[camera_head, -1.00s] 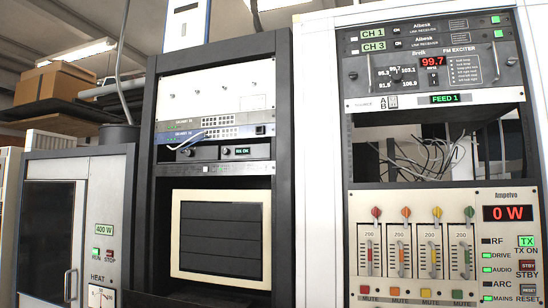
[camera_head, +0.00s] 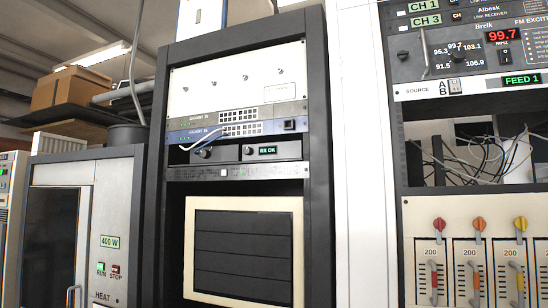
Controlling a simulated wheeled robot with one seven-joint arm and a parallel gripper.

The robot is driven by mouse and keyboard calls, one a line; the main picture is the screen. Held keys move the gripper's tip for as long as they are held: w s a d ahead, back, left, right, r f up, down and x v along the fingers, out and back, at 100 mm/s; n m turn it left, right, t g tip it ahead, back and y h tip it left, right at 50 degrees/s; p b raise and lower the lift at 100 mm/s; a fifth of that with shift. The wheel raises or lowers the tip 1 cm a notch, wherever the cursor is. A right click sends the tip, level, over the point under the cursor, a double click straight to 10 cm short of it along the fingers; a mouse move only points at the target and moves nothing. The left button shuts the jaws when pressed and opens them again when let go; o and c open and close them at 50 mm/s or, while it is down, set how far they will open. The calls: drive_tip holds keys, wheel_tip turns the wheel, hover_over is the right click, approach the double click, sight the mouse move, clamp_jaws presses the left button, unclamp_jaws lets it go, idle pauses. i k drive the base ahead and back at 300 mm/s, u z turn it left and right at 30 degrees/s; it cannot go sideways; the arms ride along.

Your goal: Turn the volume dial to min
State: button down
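No dial in view carries a readable volume label. A dark unit with a small green "RX OK" display (camera_head: 267,150) sits in the middle rack and has a left knob (camera_head: 204,152) and a right knob (camera_head: 249,150). Their settings are too small to read. The FM exciter at upper right has a frequency dial (camera_head: 457,57) ringed by numbers and a small knob (camera_head: 402,55) at its left. My gripper is not in view.
The middle rack (camera_head: 320,150) stands ahead, with a dark grille panel (camera_head: 243,247) low in it. A 400 W cabinet (camera_head: 112,205) is at left. The right rack has fader handles (camera_head: 433,275) and an open bay with loose cables (camera_head: 480,155).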

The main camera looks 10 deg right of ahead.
sight(248, 151)
drive_tip(key=u, duration=1.9)
drive_tip(key=i, duration=2.15)
drive_tip(key=z, duration=4)
